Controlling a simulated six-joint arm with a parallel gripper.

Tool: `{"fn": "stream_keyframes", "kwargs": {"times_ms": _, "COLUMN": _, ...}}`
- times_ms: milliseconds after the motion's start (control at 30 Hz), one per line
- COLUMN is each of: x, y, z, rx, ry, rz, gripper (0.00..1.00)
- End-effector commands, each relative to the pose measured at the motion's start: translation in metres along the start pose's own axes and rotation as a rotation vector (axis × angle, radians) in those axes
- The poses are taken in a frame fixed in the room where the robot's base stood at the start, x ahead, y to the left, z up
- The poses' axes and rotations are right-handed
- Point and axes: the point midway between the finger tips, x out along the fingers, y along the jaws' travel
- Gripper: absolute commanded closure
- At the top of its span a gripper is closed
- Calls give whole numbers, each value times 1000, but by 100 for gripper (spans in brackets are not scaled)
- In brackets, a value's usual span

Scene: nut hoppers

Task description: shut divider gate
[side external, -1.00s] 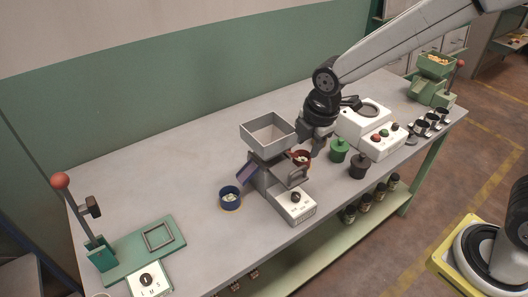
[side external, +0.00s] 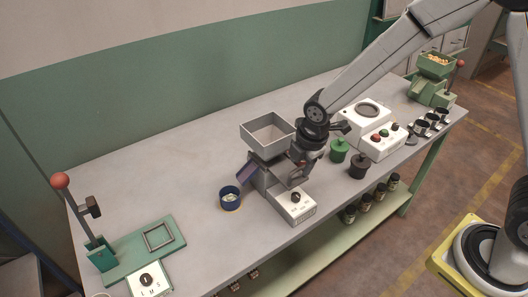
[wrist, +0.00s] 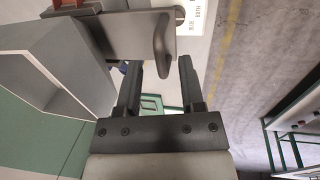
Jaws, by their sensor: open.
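The grey hopper (side external: 268,148) stands on a sorter at mid-bench, with its open tray on top. In the wrist view a grey plate with an upright tab handle (wrist: 163,45), which looks like the divider gate, is at the top middle. My gripper (wrist: 161,66) is open, and the lower end of the tab shows between its fingertips. I cannot tell whether they touch it. In the side view my gripper (side external: 298,174) is low at the sorter's right side and hides most of the gate and the red cup area.
A white control box (side external: 296,207) with a black knob sits in front of the sorter. A blue cup (side external: 230,199) stands to its left. The bench's left-middle is clear.

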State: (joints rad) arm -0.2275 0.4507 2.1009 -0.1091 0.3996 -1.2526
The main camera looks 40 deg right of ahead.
Motion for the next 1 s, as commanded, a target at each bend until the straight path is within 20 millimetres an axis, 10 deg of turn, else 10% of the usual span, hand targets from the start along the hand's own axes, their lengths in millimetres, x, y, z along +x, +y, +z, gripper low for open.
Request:
{"fn": "stream_keyframes", "kwargs": {"times_ms": 400, "x": 6, "y": 0, "z": 0, "rx": 0, "ry": 0, "rz": 0, "gripper": 50}}
{"fn": "stream_keyframes", "kwargs": {"times_ms": 600, "x": 6, "y": 0, "z": 0, "rx": -1, "ry": 0, "rz": 0, "gripper": 100}}
{"fn": "stream_keyframes", "kwargs": {"times_ms": 1000, "x": 6, "y": 0, "z": 0, "rx": -1, "ry": 0, "rz": 0, "gripper": 100}}
